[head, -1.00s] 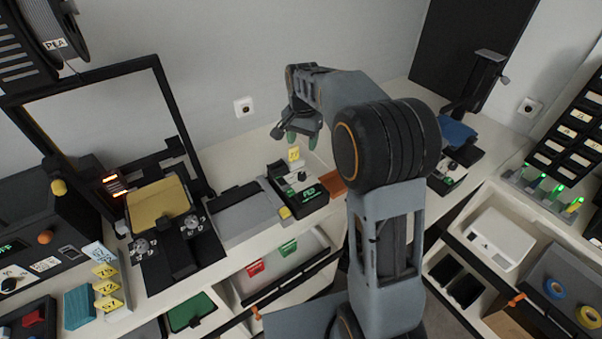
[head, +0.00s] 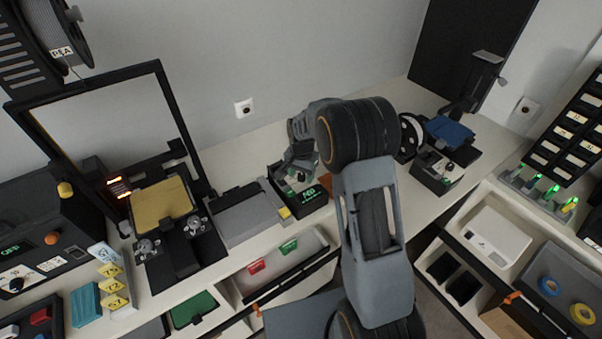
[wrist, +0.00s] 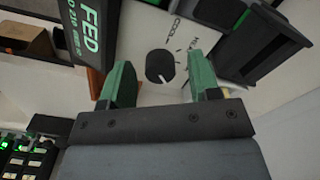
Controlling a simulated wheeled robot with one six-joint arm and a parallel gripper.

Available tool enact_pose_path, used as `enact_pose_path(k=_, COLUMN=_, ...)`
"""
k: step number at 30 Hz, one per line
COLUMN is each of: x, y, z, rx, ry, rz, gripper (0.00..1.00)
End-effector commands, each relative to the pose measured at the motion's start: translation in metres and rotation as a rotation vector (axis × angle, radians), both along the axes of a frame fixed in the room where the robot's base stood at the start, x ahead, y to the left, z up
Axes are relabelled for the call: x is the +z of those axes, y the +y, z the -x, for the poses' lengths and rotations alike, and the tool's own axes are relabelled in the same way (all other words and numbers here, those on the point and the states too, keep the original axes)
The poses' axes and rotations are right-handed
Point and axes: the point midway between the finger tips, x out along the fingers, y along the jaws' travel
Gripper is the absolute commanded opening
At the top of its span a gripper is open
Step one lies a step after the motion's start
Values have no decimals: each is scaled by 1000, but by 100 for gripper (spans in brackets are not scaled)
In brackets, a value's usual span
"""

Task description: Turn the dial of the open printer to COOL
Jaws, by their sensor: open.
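The dial (wrist: 159,66) is a round black knob with a white pointer line on a pale panel (wrist: 150,28). The pointer is toward the lower right in the wrist view. The word COOL is printed just above the dial there; another label to its right is partly legible. My gripper (wrist: 161,63) is open, its two green fingers on either side of the dial; I cannot tell whether they touch it. In the head view my gripper (head: 292,173) is over the panel behind the printer's green-lit display (head: 310,194), and it mostly hides the dial.
The open printer's grey bed (head: 243,219) lies left of the display. A second printer with a yellow plate (head: 160,203) stands further left. Another device with a display (head: 437,172) and a spool (head: 411,135) are right of my arm. Drawers below the counter are open.

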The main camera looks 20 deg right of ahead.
Motion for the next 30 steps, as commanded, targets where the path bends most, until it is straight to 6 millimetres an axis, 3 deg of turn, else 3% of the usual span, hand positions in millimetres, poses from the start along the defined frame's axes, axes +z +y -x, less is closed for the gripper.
enact_pose_path(k=10, x=-2, y=0, z=0, rx=0, ry=0, rz=0, gripper=55)
enact_pose_path(k=25, x=-2, y=0, z=0, rx=0, ry=0, rz=0, gripper=8)
enact_pose_path(k=30, x=-2, y=0, z=0, rx=9, ry=0, rz=0, gripper=7)
